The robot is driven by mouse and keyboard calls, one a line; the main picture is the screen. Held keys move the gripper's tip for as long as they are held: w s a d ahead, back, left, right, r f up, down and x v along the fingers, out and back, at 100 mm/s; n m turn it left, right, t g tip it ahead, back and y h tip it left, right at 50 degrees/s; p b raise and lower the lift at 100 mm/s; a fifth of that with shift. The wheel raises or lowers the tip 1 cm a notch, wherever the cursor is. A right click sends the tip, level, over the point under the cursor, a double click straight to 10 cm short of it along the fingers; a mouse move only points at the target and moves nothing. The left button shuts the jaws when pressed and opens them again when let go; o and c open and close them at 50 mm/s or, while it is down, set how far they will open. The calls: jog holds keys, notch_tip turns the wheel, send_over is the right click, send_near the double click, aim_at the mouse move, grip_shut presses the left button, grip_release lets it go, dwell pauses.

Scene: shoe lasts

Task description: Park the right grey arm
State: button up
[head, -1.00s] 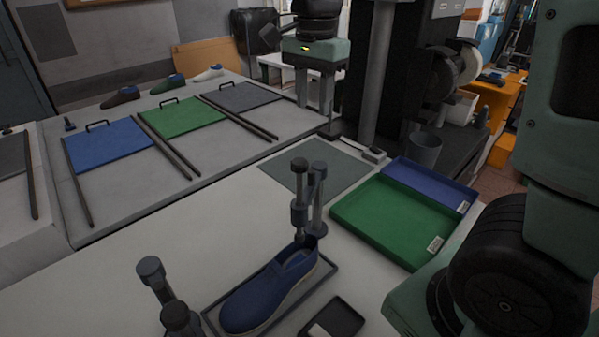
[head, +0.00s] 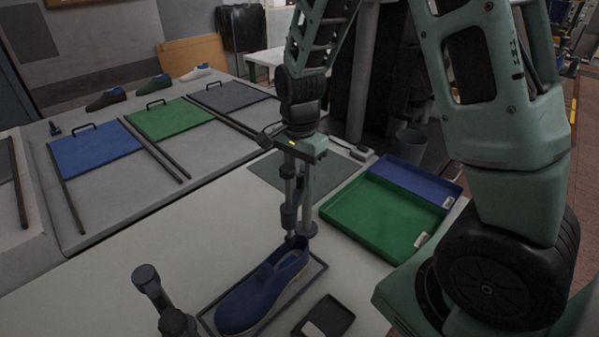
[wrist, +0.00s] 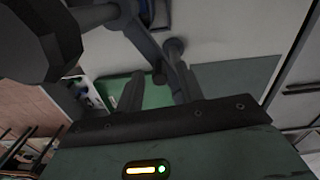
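The right grey arm (head: 289,216) stands at the heel end of a blue shoe (head: 262,290), beside a grey post (head: 307,222). Its top is hidden behind my gripper (head: 297,182), which points down over it. In the wrist view my gripper (wrist: 158,88) shows two fingers apart, with a grey rod and round knob (wrist: 175,47) just beyond them. I cannot tell whether the fingers touch the arm. The left grey arm (head: 150,283) leans near the shoe's toe end, with a dark knob (head: 174,321) beside it.
The shoe rests on a dark framed plate (head: 317,268). A black tray (head: 324,318) lies in front. Green (head: 380,218) and blue (head: 420,183) trays stand at right. A grey-green mat (head: 262,177) lies behind the post. The white table is clear at left.

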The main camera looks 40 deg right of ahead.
jog(key=shift+f, duration=0.5)
grip_shut()
jog(key=shift+d, duration=0.1)
jog(key=s+d+n+b, duration=0.1)
jog(key=s+d+n, duration=0.1)
jog(key=d+n, duration=0.5)
jog(key=shift+s+n+b, duration=0.25)
jog(key=shift+n+b, duration=0.15)
jog(key=shift+n, duration=2.4)
jog(key=shift+r, duration=0.1)
